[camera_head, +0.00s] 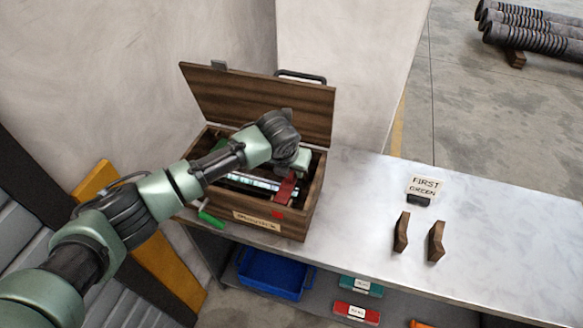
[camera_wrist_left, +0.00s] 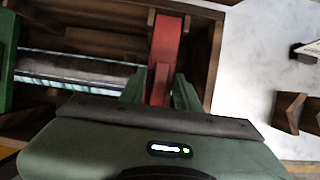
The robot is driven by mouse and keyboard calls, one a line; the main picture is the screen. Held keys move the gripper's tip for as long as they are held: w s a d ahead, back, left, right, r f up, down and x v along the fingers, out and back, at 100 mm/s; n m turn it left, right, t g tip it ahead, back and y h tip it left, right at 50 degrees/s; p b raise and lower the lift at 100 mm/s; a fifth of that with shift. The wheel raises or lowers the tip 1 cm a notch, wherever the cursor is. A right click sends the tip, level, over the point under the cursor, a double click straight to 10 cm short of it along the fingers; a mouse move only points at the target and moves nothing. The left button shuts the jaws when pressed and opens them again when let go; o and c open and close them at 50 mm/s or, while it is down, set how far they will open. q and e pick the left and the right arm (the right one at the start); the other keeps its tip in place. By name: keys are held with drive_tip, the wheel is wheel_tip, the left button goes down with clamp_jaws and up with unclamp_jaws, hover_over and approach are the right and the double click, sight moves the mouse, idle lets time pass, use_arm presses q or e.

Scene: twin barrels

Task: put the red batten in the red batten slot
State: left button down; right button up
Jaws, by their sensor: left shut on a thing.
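The red batten (camera_head: 287,188) is inside the open wooden box, near its right end. It also shows in the wrist view (camera_wrist_left: 165,45), running upright in the picture toward the box wall. My left gripper (camera_wrist_left: 160,88) has its green fingers on both sides of the batten and is shut on it. In the head view the left gripper (camera_head: 291,171) is low over the right part of the box (camera_head: 308,212). A red mark (camera_head: 278,214) is on the box's front rim, near the batten's front end. The slot itself is hidden. My right gripper is not in view.
A shiny metal cylinder (camera_wrist_left: 75,70) lies beside the batten in the box. A green part (camera_wrist_left: 8,60) is at the box's left. A green crank handle (camera_head: 211,218) sticks out in front. Two wooden brackets (camera_head: 401,232) and a sign (camera_head: 424,186) stand on the pale bench.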

sight(288, 183)
use_arm(q)
drive_tip(key=shift+f+b, duration=0.55)
drive_tip(key=shift+f, duration=0.55)
drive_tip(key=c, duration=0.9)
unclamp_jaws()
drive_tip(key=shift+c, duration=0.2)
drive_tip(key=b+v, duration=0.2)
drive_tip(key=v, duration=0.6)
drive_tip(key=shift+f, duration=0.1)
drive_tip(key=shift+f, duration=0.1)
